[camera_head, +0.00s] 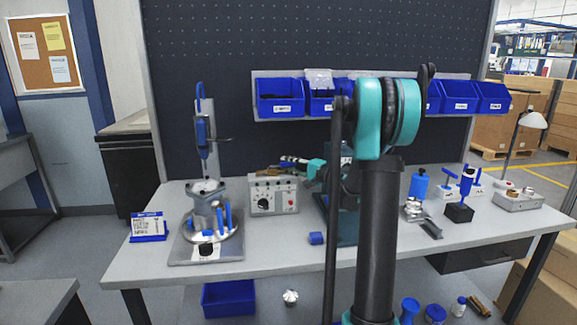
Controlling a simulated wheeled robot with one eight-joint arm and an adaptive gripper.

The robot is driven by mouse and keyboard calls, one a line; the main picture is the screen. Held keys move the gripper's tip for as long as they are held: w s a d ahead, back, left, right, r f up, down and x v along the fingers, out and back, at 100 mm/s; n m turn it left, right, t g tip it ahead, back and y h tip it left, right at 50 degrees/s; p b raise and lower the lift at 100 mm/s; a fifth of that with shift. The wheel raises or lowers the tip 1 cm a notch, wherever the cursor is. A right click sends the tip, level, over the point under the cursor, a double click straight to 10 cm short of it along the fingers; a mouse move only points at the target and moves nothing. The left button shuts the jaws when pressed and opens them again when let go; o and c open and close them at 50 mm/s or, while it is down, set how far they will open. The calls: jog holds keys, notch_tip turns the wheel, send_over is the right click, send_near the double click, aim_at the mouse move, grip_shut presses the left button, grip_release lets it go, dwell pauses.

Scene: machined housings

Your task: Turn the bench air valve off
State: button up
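On the bench (300,236), a grey control box (272,193) with dials and a red knob (291,203) stands left of my arm. Small brass-coloured and blue parts (262,170) show just above its top edge. They may be the air valve, but they are too small to tell, and I cannot read a handle position. My arm rises in front of the bench and bends down behind its own dark column. Its far end, with teal parts, is near the right side of the box.
A fixture with blue clamps (209,217) stands on a plate at left, beside a blue-based card (148,228). Blue bins (280,97) hang on the back panel. A small blue cylinder (315,238) lies near my arm.

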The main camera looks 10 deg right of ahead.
aim_at(283, 165)
grip_shut()
